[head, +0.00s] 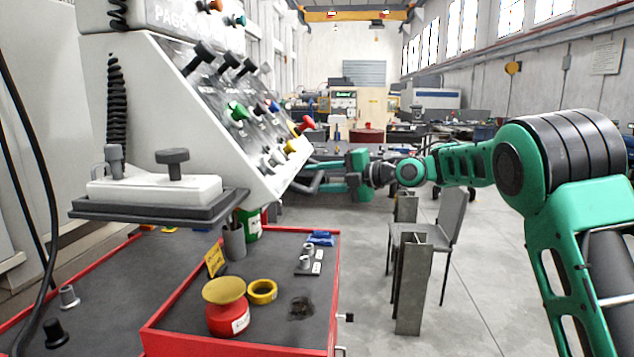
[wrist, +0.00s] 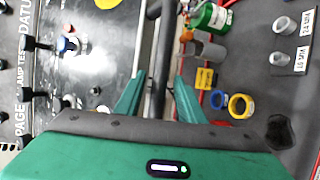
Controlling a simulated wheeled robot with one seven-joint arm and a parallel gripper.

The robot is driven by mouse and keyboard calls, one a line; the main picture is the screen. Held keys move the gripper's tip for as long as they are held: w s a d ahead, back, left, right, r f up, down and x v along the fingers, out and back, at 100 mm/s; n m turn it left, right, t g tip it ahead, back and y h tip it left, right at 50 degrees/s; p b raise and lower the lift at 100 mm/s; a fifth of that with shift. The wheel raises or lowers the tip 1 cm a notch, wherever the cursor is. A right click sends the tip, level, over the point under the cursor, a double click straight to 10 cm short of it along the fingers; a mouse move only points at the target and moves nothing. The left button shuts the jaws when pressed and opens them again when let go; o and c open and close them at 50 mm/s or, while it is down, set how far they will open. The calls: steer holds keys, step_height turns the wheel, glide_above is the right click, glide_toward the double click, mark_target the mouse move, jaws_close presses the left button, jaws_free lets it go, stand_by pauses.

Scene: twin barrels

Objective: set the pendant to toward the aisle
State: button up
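The pendant (head: 170,90) is a pale sloped control box with knobs, levers and coloured buttons, at the left in the head view. Its lettered face also shows at the left in the wrist view (wrist: 85,60). A dark bar (wrist: 157,75), seemingly the pendant's handle, runs along its side edge. My gripper (head: 322,174) is at the pendant's lower right edge. In the wrist view my gripper (wrist: 160,92) is open, its green fingers on either side of the bar, with gaps visible. Contact with the bar cannot be told.
A red-edged cabinet (head: 160,341) stands below the pendant, carrying a red pot (head: 227,318), a yellow ring (head: 262,291) and small metal parts. A chair (head: 452,225) and steel beams (head: 412,285) stand right, with open floor beyond.

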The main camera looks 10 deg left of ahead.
steer(key=v, duration=1)
steer(key=shift+d, duration=0.35)
